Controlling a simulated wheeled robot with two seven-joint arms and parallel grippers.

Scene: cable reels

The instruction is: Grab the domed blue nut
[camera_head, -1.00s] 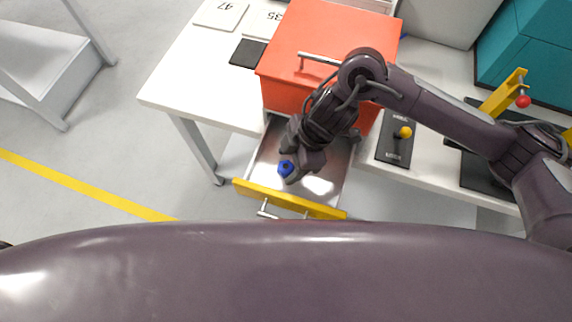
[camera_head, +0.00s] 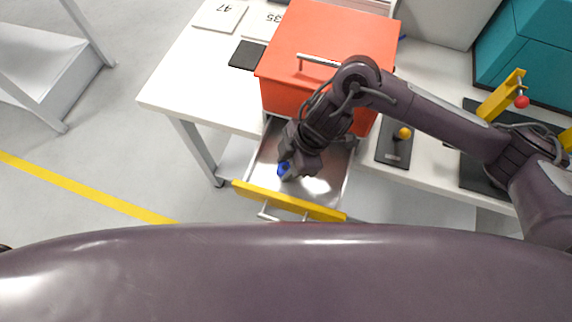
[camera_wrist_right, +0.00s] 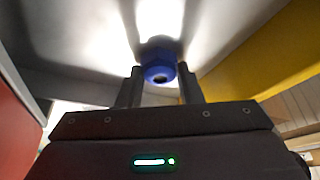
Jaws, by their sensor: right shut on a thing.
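The blue nut (camera_head: 283,168) is inside the open metal drawer (camera_head: 325,188), near its yellow front. My right gripper (camera_head: 287,171) reaches down into the drawer and is shut on the nut. My left gripper is not in view.
The orange-red cabinet (camera_head: 325,45) stands on the white table (camera_head: 185,85) behind the drawer. The drawer's yellow front (camera_head: 290,201) and side walls surround my gripper. A black panel with a yellow-knobbed lever (camera_head: 404,133) is to the right.

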